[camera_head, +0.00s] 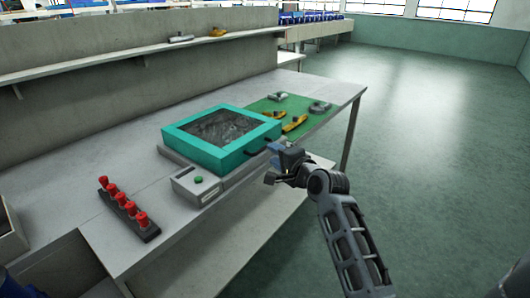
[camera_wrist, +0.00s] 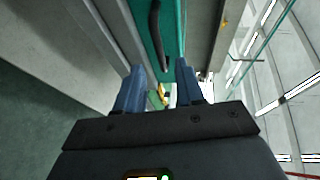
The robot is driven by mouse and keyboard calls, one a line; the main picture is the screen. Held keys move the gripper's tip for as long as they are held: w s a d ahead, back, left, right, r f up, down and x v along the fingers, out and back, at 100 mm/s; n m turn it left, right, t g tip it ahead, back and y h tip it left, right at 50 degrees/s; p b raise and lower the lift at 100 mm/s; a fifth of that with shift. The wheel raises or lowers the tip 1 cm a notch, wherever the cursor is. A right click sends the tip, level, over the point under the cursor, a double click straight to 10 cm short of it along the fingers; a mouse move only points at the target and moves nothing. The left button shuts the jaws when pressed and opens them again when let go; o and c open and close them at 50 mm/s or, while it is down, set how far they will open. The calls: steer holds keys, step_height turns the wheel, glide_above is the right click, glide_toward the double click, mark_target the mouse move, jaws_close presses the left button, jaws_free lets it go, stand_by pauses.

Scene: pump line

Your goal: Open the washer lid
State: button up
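The washer is a grey box (camera_head: 196,187) with a green button on its front panel. Its lid is a teal frame (camera_head: 182,146) around a dark window, lying flat on the box. A black handle (camera_head: 258,153) sticks out from the lid's right-hand side; in the wrist view the handle (camera_wrist: 155,35) is a dark curved bar beside the teal lid (camera_wrist: 172,30). My gripper (camera_head: 274,161) is just right of the handle. In the wrist view my gripper (camera_wrist: 160,68) has its two blue fingers apart with nothing held. The handle appears beyond the fingertips, apart from them.
On the grey table (camera_head: 95,190), a rack with several red-topped parts (camera_head: 128,208) stands at the front left. A green mat (camera_head: 318,118) behind the washer holds yellow and grey parts. A shelf (camera_head: 130,66) runs along the wall. Floor to the right is clear.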

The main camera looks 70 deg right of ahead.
steer(key=x, duration=0.5)
steer(key=shift+w+d, duration=0.2)
steer(key=shift+w, duration=0.05)
steer(key=shift+c, duration=0.2)
jaws_close()
steer(key=shift+f, duration=0.1)
